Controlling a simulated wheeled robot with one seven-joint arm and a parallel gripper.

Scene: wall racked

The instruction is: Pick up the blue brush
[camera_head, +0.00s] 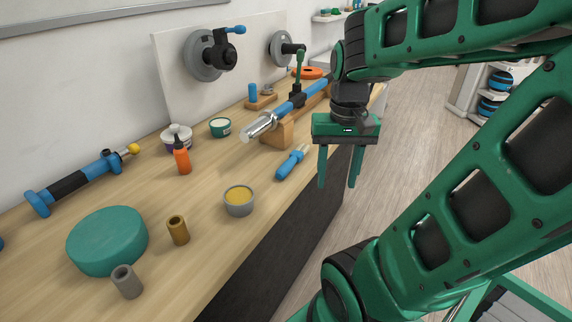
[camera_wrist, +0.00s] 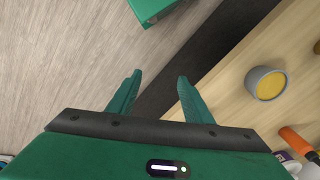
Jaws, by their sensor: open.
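The blue brush (camera_head: 292,162) lies on the wooden workbench (camera_head: 215,240) near its front edge, in the head view. Its thick blue handle points toward the lower left and its pale tip toward the upper right. My gripper (camera_head: 338,186) is open and empty, with its fingers pointing down. In the head view it appears just right of the brush, apart from it. In the wrist view my gripper (camera_wrist: 159,78) shows over the floor and the dark bench front. The brush cannot be made out in the wrist view.
A wooden stand (camera_head: 277,134) holding a blue-and-clear tube (camera_head: 290,106) is behind the brush. A grey cup with yellow contents (camera_head: 239,201) stands to its lower left; it also shows in the wrist view (camera_wrist: 266,84). An orange bottle (camera_head: 182,158) stands farther left.

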